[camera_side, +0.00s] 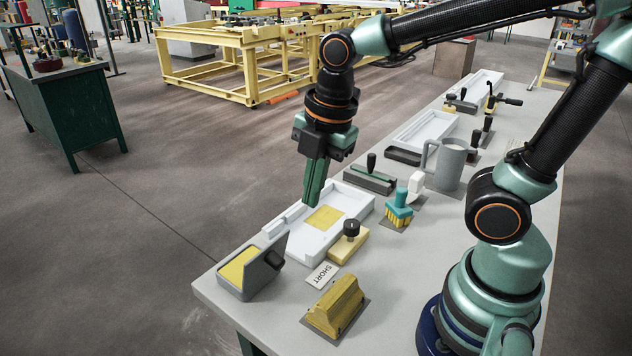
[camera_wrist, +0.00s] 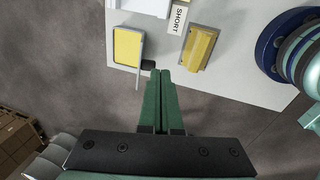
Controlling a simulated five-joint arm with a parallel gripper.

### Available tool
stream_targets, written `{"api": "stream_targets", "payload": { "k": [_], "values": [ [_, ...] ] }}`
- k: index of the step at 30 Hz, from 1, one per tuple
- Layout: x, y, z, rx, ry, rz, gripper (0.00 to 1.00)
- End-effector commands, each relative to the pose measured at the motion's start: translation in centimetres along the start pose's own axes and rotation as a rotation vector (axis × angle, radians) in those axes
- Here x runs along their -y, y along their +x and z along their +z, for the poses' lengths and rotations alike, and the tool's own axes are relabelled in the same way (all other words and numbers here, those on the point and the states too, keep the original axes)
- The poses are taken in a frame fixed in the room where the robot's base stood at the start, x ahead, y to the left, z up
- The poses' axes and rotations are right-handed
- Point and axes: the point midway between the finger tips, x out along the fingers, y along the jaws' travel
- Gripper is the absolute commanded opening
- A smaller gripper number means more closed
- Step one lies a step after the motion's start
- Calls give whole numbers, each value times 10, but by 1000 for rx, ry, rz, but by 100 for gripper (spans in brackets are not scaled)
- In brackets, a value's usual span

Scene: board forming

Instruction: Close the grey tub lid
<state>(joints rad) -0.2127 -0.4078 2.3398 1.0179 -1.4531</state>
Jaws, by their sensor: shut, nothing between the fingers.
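The grey tub (camera_side: 243,289) sits at the near left corner of the bench, with a yellow filling showing inside. Its grey lid (camera_side: 267,266) stands raised along the tub's right side, so the tub is open. My gripper (camera_side: 309,203) is shut and empty, pointing down above the white tray's left end, apart from the lid. Its shut fingertips also show in the wrist view (camera_wrist: 160,73).
A white tray (camera_side: 360,207) with a yellow patch lies behind the tub. A knobbed block (camera_side: 346,249), a SHORT label (camera_side: 322,275) and a yellow block (camera_side: 335,308) stand to the right. A brush (camera_side: 398,212) and grey jug (camera_side: 447,165) stand further back.

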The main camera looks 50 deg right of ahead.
Motion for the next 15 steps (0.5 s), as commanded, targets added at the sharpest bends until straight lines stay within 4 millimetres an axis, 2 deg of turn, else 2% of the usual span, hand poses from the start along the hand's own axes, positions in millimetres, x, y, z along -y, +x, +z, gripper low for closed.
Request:
{"api": "stream_targets", "payload": {
  "k": [9,15],
  "values": [
    [7,21,-33,-54,-862,-154,0],
    [13,31,-47,-119,-1283,-218,0]
  ]
}}
